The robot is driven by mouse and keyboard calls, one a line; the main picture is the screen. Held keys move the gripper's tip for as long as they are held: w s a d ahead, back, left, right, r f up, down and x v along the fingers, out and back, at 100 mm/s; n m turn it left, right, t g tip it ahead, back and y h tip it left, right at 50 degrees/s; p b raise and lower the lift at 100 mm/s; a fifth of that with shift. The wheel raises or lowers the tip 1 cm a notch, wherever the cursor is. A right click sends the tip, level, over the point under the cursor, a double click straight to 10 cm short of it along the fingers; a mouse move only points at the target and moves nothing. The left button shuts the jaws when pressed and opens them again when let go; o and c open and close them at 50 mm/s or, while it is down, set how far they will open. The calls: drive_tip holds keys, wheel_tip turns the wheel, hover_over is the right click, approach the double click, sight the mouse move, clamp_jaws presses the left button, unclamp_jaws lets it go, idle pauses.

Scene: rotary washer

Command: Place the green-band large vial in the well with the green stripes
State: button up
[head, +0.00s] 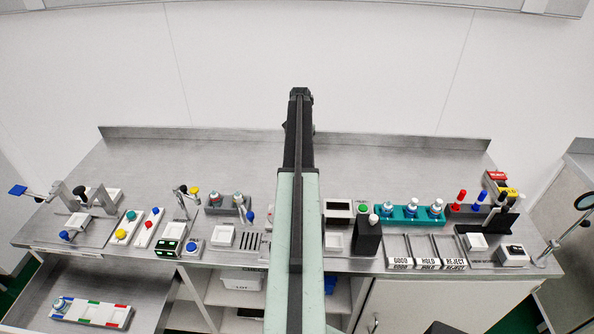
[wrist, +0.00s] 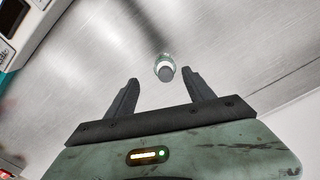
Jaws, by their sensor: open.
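A vial with a pale green band and a grey cap (wrist: 164,66) stands on the bare metal bench in the wrist view. My gripper (wrist: 162,77) is open and empty, with the vial in line with the gap, around the fingertips; I cannot tell its depth between them. In the head view my arm covers that area, so neither this vial nor my fingers can be made out there. A white tray (head: 90,313) with wells marked by blue, green and red stripes lies in the open drawer at lower left. A blue-marked vial (head: 59,306) sits at its left end; the green-striped middle well looks empty.
The bench front is crowded with coloured button panels (head: 128,226), a teal rack with several vials (head: 399,218), and GOOD, HOLD and REJECT lanes (head: 426,263). The back of the bench (head: 220,165) is mostly clear. A white-and-teal device (wrist: 24,28) shows at the wrist view's upper left.

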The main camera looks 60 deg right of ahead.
drive_tip(key=f+b, duration=0.4)
drive_tip(key=f, duration=0.1)
drive_tip(key=shift+w+a+f, duration=0.1)
drive_tip(key=shift+w, duration=0.25)
drive_tip(key=shift+r, duration=0.2)
clamp_jaws()
wheel_tip(320, 180, up, 4)
drive_tip(key=p, duration=0.3)
drive_tip(key=shift+f, duration=0.2)
drive_tip(key=shift+s+a+r+p, duration=0.1)
drive_tip(key=shift+r+p, duration=0.05)
drive_tip(key=shift+p, duration=0.3)
drive_tip(key=s+a+r+p, duration=0.1)
drive_tip(key=s+a, duration=0.7)
drive_tip(key=a, duration=0.5)
drive_tip(key=shift+a+r, duration=0.15)
drive_tip(key=shift+a, duration=0.15)
